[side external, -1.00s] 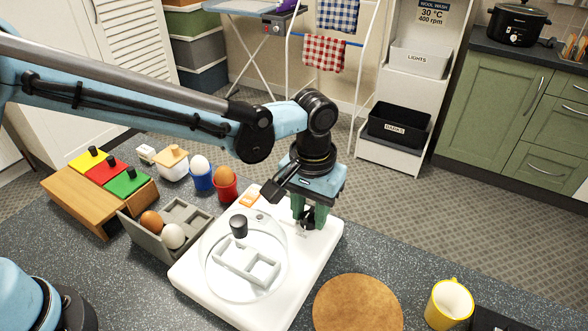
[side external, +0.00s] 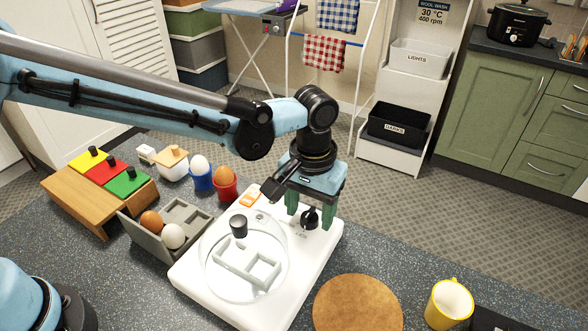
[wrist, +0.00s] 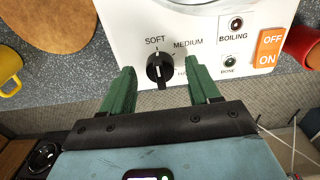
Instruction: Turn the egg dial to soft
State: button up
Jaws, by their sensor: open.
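The egg dial is a black knob (wrist: 159,71) on the white cooker base (side external: 322,240). In the wrist view SOFT is printed above it, MEDIUM to its upper right and a partly hidden HARD to its right. The knob's pale mark appears to point up towards SOFT. My gripper (wrist: 161,70) is open, its green fingers apart on either side of the dial with gaps showing. In the side view the dial (side external: 310,218) shows below and between the fingers (side external: 309,208).
The clear lid (side external: 225,262) with a black knob covers the cooker. An orange switch (side external: 250,199) sits at the back of the base. An egg box (side external: 150,235) and red egg cup (side external: 225,188) stand left. A round board (side external: 357,305) and yellow mug (side external: 449,304) stand right.

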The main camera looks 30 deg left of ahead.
aim_at(310, 212)
notch_tip(310, 212, up, 12)
jog(key=shift+f, duration=0.2)
dwell(0.4)
jog(key=s+a+r+t+h, duration=0.1)
jog(key=s+a+r+t, duration=0.15)
jog(key=a, duration=1.15)
jog(key=s+a+f+t+y, duration=0.1)
jog(key=s+a+f+t, duration=0.3)
jog(key=s+a, duration=0.3)
jog(key=a+f, duration=0.1)
jog(key=a, duration=0.3)
jog(key=shift+s+f+t, duration=0.2)
jog(key=shift+f+t, duration=0.1)
jog(key=shift+t, duration=0.05)
